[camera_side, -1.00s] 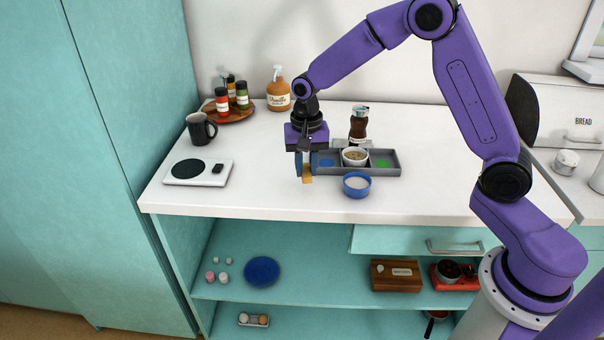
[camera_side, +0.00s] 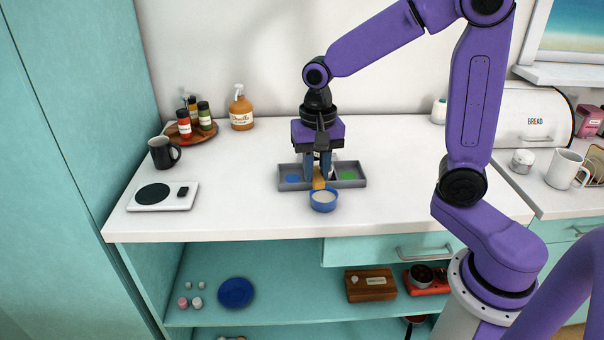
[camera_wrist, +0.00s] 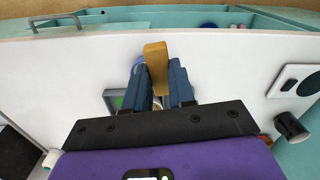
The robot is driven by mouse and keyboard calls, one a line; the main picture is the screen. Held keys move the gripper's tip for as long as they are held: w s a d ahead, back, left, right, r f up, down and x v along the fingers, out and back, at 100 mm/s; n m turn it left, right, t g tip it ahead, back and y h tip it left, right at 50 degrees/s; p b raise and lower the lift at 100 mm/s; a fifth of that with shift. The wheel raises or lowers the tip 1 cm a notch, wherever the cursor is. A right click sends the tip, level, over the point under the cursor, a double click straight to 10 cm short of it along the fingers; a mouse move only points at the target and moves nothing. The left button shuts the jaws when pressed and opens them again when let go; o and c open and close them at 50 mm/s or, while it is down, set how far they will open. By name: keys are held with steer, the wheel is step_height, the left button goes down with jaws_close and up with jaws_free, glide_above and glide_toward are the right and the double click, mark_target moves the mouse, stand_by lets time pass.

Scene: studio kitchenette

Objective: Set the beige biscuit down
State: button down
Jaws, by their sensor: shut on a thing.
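My gripper (camera_side: 319,178) is shut on the beige biscuit (camera_wrist: 156,66), which sticks out between the blue fingers in the wrist view. In the side view the biscuit (camera_side: 318,183) hangs below the fingers, in front of the middle of a grey tray (camera_side: 290,185) and just behind a blue bowl (camera_side: 323,207). I cannot tell its exact height there. The tray has a blue patch (camera_side: 293,178) on the left and a green patch (camera_side: 347,175) on the right. Its middle is mostly hidden by my gripper.
A white scale (camera_side: 180,203) and a dark mug (camera_side: 162,153) stand at the left. Jars on a round wooden board (camera_side: 178,135) and a pump bottle (camera_side: 241,114) are at the back. The counter right of the tray (camera_side: 420,185) is clear.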

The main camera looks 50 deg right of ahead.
steer(key=w+d, duration=0.4)
steer(key=w, duration=0.5)
steer(key=m, duration=0.2)
glide_above(293, 179)
step_height(293, 179, down, 2)
step_height(293, 179, down, 6)
steer(key=shift+f, duration=2.15)
steer(key=c, duration=0.9)
jaws_free()
steer(key=shift+f, duration=0.15)
steer(key=shift+c, duration=0.2)
step_height(293, 179, up, 12)
steer(key=shift+r+n, duration=0.2)
steer(key=shift+n, duration=0.1)
